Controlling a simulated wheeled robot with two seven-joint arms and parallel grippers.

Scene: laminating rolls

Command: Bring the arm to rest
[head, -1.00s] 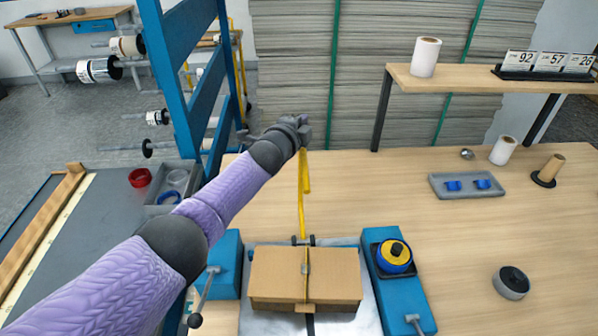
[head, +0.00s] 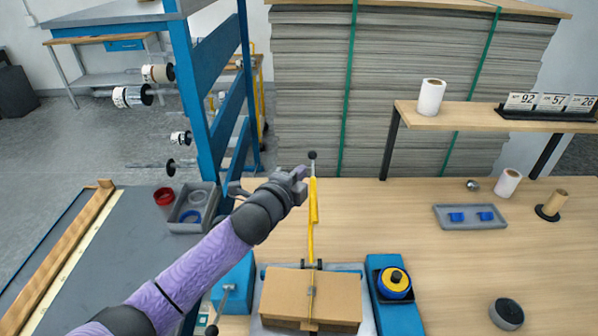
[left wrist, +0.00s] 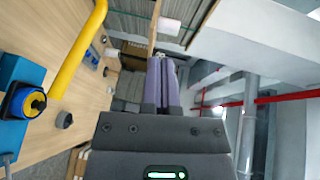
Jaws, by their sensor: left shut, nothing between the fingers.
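My left gripper (head: 302,175) is shut and empty, just left of the yellow lever (head: 312,215). I cannot tell from the head view if it touches the lever. The lever stands upright with a dark knob on top, behind a brown cardboard box (head: 312,297) that lies in the blue machine. In the left wrist view the closed fingers (left wrist: 162,82) point away with nothing between them, and the lever (left wrist: 78,50) is to their left. My right gripper is not in view.
A blue frame (head: 205,110) with roll spindles stands left of my left arm. A grey tray (head: 190,208) is beside it. A shelf (head: 450,118) with a white roll stands at the back right.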

